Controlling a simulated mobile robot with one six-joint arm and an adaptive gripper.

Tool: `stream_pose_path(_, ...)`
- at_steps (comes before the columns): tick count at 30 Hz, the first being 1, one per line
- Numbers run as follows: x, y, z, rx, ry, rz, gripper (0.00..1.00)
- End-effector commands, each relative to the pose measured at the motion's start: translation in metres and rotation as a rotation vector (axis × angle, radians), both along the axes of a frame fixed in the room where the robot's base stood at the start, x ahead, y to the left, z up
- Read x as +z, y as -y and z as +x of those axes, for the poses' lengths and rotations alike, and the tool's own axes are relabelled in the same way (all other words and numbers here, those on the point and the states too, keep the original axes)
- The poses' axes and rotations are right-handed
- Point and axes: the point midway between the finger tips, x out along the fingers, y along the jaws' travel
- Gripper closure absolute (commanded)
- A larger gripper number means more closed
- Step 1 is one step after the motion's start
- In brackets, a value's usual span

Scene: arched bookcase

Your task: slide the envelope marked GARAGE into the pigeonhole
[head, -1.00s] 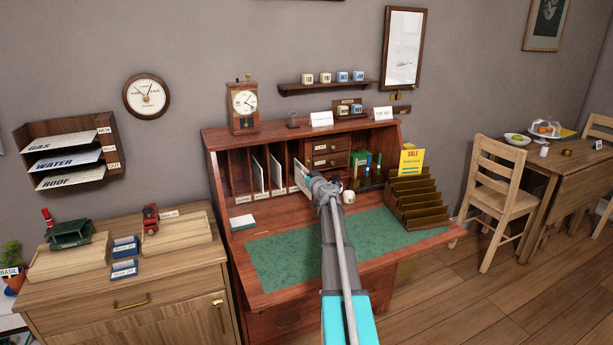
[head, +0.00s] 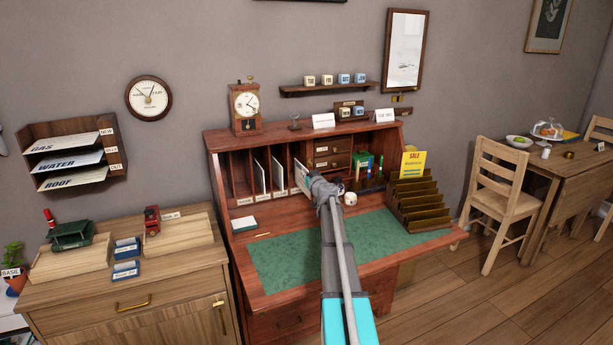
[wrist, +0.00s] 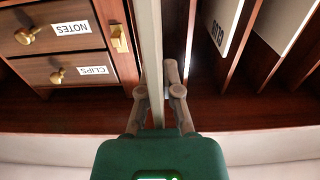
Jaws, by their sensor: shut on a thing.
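The envelope (head: 300,176) is pale and upright in my gripper, in front of the right-hand pigeonholes of the red-brown desk. Its marking cannot be read. In the wrist view the envelope (wrist: 153,45) shows edge-on, between the two fingers, and runs away from me toward the pigeonholes. My gripper (wrist: 159,92) is shut on it; in the head view my gripper (head: 312,184) hides part of it. The row of pigeonholes (head: 241,176) has thin upright dividers. The envelope lines up beside the divider with a brass fitting (wrist: 119,39); how deep it reaches is unclear.
Other white envelopes (head: 260,177) stand in pigeonholes to the left; one label (wrist: 217,32) shows upside down. Small drawers (wrist: 60,37) marked NOTES and CLIPS adjoin on the wrist view's left. A stepped rack (head: 418,205) stands right. The green desk mat (head: 285,255) is mostly clear.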

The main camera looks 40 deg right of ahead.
Motion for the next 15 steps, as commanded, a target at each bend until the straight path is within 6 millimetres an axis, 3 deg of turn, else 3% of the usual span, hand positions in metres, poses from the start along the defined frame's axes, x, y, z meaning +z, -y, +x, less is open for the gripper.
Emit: stream_pose_path(15,0.0000,0.0023,0.0093,0.000,0.000,0.000,1.00)
